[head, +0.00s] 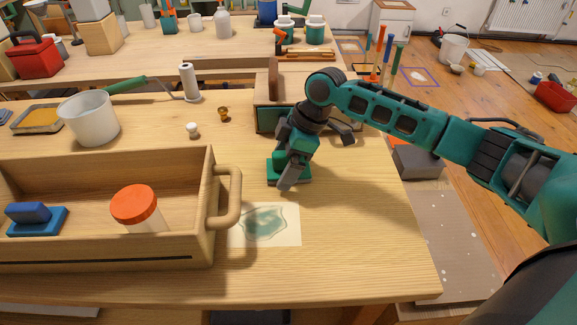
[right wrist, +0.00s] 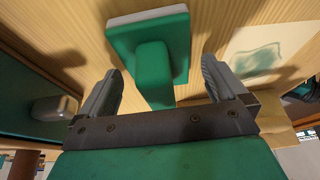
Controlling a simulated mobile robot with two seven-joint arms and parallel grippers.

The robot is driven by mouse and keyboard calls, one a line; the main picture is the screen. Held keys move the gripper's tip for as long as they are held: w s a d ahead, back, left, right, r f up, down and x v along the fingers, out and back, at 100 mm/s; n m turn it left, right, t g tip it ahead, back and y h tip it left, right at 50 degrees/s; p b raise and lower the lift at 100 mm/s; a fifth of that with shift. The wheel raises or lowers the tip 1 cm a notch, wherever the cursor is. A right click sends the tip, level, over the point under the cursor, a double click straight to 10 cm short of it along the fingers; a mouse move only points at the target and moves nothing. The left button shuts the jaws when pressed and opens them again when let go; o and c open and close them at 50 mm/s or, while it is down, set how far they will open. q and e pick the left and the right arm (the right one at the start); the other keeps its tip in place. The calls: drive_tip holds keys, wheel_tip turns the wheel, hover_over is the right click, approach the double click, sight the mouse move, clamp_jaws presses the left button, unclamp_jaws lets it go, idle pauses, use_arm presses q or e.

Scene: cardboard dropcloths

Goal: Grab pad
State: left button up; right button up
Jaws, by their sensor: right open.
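A green pad (head: 274,172) with a raised block handle lies on the wooden table, partly hidden behind my right gripper (head: 287,178). In the right wrist view the green pad (right wrist: 176,40) lies ahead of the gripper (right wrist: 162,72), its block handle between the two spread fingers. The gripper is open and holds nothing; I cannot tell whether a finger touches the pad. A similar blue pad (head: 37,217) sits in the wooden tray. My left gripper is not in view.
The wooden tray (head: 190,256) with an orange-lidded jar (head: 135,207) stands left. A stained paper sheet (head: 265,225) lies in front of the green pad. A green-trimmed wooden box (head: 268,120) stands behind it. The table is clear at right front.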

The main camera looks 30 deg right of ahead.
drive_tip(key=c, duration=1.2)
drive_tip(key=shift+o, duration=0.2)
drive_tip(key=shift+r, duration=0.1)
